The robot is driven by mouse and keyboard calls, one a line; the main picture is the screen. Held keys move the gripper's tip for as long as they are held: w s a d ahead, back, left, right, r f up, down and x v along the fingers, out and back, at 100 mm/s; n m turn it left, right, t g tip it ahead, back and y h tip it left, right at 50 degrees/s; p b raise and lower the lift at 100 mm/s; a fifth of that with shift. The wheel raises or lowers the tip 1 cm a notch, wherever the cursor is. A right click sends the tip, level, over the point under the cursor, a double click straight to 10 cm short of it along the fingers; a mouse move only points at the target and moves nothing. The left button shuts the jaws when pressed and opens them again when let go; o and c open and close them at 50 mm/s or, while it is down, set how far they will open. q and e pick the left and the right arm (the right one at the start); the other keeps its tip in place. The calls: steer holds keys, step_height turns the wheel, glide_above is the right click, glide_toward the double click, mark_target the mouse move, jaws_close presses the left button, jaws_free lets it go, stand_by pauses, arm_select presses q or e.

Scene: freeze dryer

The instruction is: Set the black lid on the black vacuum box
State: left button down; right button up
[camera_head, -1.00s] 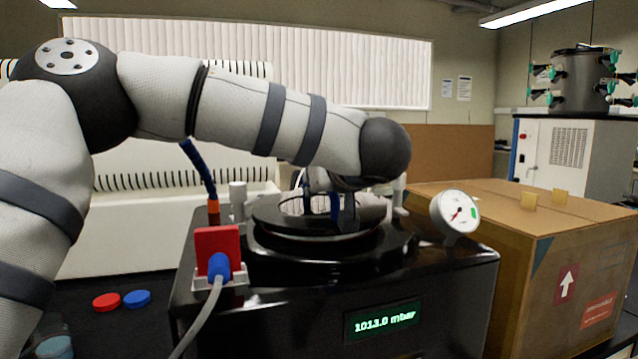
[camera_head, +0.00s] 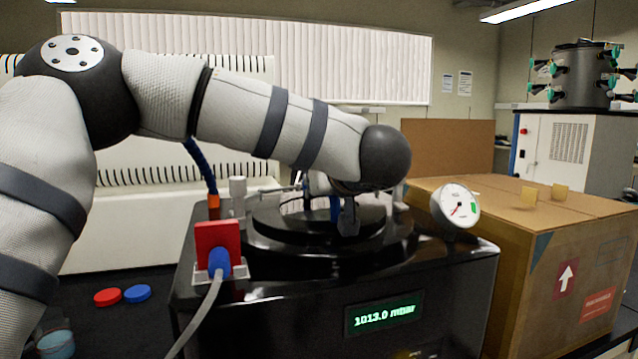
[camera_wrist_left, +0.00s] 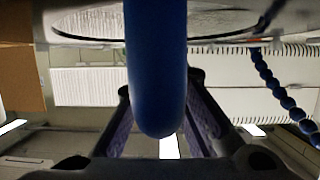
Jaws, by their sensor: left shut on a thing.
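The black lid (camera_head: 285,226) is a glossy round disc. It lies level over the round top of the black vacuum box (camera_head: 280,320) in the head view; I cannot tell whether it fully touches the seat. My left gripper (camera_head: 338,217) points down at the lid's middle and is shut on the lid, whose grip point is mostly hidden by the wrist and fingers. A blue rounded part (camera_wrist_left: 155,70) shows between the gripper's fingers in the left wrist view. My right gripper is not in view.
A pressure gauge (camera_head: 456,207) stands at the box's right edge. A red block (camera_head: 212,245) with a blue plug and grey cable is at its left. A cardboard box (camera_head: 560,240) stands close on the right. Red (camera_head: 107,297) and blue (camera_head: 137,293) discs lie on the bench.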

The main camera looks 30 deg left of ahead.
arm_select(q)
steer(key=c, duration=1.5)
jaws_free()
steer(key=shift+c, duration=0.2)
steer(key=v, duration=1.2)
